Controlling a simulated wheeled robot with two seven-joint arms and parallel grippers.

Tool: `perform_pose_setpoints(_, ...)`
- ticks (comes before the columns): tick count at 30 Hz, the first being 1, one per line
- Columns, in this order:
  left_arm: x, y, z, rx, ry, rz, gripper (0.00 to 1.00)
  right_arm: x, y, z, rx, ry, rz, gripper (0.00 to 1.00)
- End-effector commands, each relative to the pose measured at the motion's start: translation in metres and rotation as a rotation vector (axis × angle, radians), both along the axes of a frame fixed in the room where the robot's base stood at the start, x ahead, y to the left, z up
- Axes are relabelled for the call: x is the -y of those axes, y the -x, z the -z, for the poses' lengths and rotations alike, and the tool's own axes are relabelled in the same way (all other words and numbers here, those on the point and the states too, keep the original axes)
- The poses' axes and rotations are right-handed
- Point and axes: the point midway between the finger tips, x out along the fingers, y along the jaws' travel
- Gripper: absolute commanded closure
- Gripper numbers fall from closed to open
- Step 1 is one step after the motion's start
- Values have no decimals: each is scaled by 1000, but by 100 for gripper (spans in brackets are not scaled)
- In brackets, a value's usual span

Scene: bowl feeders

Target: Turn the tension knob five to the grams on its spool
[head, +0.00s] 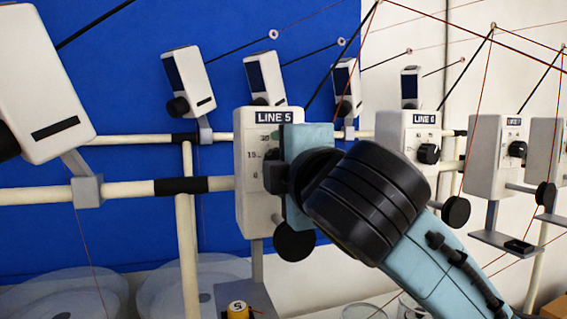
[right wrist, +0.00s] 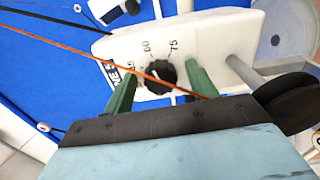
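The LINE 5 tension box (head: 256,205) is a white housing in the middle of the head view. Its black tension knob (right wrist: 160,78) shows in the right wrist view, with 60 and 75 printed near it on the dial. My right gripper (right wrist: 161,71) has its two green fingers on either side of the knob, with small gaps visible. In the head view the gripper and wrist hide most of the dial. A spool with a yellow side (head: 238,311) sits below the box; its label is too small to read. My left gripper is out of view.
An orange thread (right wrist: 100,55) crosses in front of the knob in the wrist view. The LINE 6 box (head: 408,128) stands to the right, with more boxes beyond. Pale rails (head: 125,190) run left.

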Motion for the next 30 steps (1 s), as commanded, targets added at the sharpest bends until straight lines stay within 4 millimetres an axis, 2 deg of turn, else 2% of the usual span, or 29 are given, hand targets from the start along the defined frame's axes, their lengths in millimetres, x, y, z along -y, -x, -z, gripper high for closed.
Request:
perform_pose_setpoints(7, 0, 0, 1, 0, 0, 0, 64, 0, 2, 0, 1, 1, -1, 43)
perform_pose_setpoints(11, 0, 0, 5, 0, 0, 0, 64, 4, 14, 0, 3, 0, -3, 43)
perform_pose_setpoints(24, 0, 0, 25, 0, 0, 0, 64, 33, 103, 1, 5, -1, -3, 43)
perform_pose_setpoints(30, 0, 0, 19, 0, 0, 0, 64, 40, 124, -1, 4, 2, -1, 43)
